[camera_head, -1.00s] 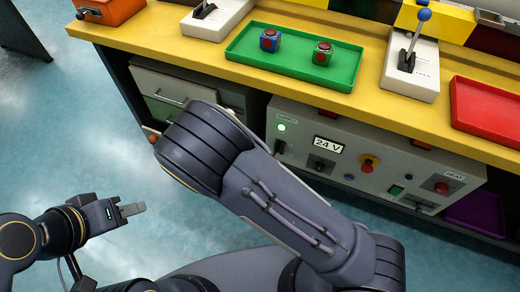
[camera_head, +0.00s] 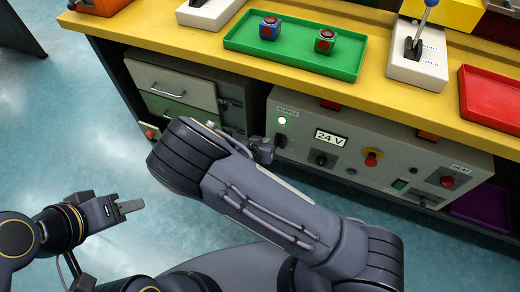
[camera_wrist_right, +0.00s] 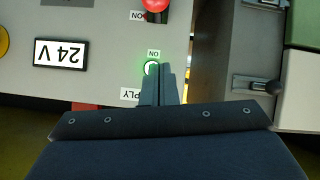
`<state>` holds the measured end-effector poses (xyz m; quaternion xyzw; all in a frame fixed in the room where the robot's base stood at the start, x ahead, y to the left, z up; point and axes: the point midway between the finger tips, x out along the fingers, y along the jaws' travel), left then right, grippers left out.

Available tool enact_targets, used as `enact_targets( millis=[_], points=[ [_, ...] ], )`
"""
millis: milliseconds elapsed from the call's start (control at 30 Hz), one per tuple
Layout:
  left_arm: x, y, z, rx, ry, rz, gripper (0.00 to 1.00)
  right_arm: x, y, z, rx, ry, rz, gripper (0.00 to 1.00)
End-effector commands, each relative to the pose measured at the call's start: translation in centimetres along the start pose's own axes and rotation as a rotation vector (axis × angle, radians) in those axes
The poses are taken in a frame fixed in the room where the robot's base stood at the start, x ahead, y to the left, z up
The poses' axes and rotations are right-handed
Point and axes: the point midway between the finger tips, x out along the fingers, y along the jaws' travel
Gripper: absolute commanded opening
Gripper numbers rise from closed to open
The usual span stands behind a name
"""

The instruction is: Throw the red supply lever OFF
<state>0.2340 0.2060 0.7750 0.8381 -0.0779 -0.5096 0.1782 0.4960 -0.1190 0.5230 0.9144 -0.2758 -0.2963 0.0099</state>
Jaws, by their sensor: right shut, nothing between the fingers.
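The supply panel (camera_head: 312,162) is a grey front under the bench, with a lit green lamp (camera_head: 282,120) beside its supply label. In the right wrist view, which is upside down, a red knob (camera_wrist_right: 154,5) is cut by the top edge near an ON label; the rest of its lever is out of frame. The lamp (camera_wrist_right: 151,69) shows behind my right gripper (camera_wrist_right: 158,68), whose fingers are shut and empty. In the head view my right gripper (camera_head: 265,150) is by the panel's left end, partly hidden by my arm. My left gripper (camera_head: 130,206) is away from the bench.
The panel also has a 24 V display (camera_head: 330,138), a red button on yellow (camera_head: 372,158) and a heat button (camera_head: 447,182). A drawer cabinet (camera_head: 172,83) stands left of it. A green tray (camera_head: 245,38) with two cubes lies on the bench above.

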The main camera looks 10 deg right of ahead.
Motion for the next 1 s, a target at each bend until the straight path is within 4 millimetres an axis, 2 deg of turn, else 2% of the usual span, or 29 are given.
enact_targets(
  millis=[33,167,233,400,1000],
  points=[
    [0.7,-0.3,0.3,0.000,0.000,0.000,0.36,1.5,0.0,0.4,0.000,0.000,0.004,0.00],
    [1.3,-0.6,0.7,0.000,0.000,0.000,0.36,4.0,0.0,0.3,-0.001,0.000,0.003,0.00],
    [1.8,-0.8,0.9,0.000,0.000,0.000,0.36,4.0,-0.1,1.8,-0.005,-0.001,0.000,0.00],
    [2.2,-1.0,1.1,0.000,0.000,0.000,0.36,4.3,0.0,3.4,-0.003,0.000,0.000,0.00],
    [2.6,-1.2,1.3,0.000,0.000,0.000,0.36,4.4,-0.1,4.2,0.000,0.010,0.001,0.00]
  ],
)
